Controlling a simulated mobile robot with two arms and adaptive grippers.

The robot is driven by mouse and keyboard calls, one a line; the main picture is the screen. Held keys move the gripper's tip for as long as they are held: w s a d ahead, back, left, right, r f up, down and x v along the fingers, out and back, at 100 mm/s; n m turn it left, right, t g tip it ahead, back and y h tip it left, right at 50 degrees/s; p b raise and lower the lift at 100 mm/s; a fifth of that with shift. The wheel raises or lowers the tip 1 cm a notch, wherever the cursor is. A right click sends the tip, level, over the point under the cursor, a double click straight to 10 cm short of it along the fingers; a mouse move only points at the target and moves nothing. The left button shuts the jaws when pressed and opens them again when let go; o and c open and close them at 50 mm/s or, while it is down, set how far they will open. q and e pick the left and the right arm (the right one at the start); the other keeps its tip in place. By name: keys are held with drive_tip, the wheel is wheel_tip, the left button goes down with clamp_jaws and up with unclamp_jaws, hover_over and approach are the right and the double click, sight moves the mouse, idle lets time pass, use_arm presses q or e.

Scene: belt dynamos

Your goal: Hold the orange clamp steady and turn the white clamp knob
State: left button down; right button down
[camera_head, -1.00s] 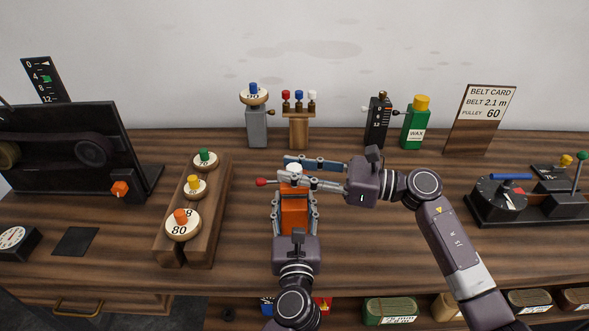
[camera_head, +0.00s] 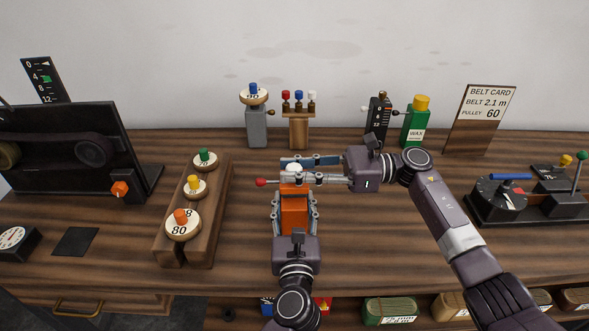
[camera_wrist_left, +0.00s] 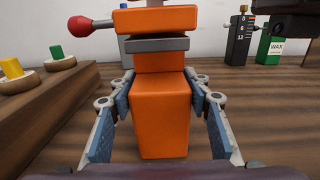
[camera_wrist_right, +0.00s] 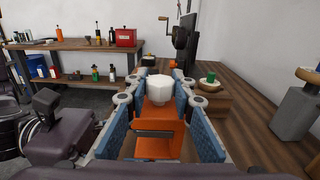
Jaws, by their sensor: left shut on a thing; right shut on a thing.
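The orange clamp (camera_head: 295,218) stands upright on the bench; its orange body (camera_wrist_left: 160,120) fills the middle of the left wrist view. My left gripper (camera_head: 296,198) is shut on the body from the front, a finger on each side. The white clamp knob (camera_head: 293,168) is at the clamp's top. My right gripper (camera_head: 287,171) reaches in from the right and is shut on the knob, which shows between the fingertips in the right wrist view (camera_wrist_right: 159,88). A red-tipped lever (camera_head: 261,182) sticks out left from the clamp's upper part.
A wooden rack with numbered pulleys (camera_head: 222,215) stands left of the clamp. Behind are a grey post (camera_head: 257,128), a stand with coloured knobs (camera_head: 299,132), a black gauge (camera_head: 379,118) and a green wax can (camera_head: 415,130). A dial device (camera_head: 500,195) sits at right.

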use_arm(q)
drive_tip(key=shift+f, duration=0.1)
use_arm(e)
drive_tip(key=c, duration=1.6)
unclamp_jaws()
drive_tip(key=d, duration=1.2)
drive_tip(key=shift+w, duration=0.2)
use_arm(q)
drive_tip(key=c, duration=1)
unclamp_jaws()
drive_tip(key=shift+o, duration=0.2)
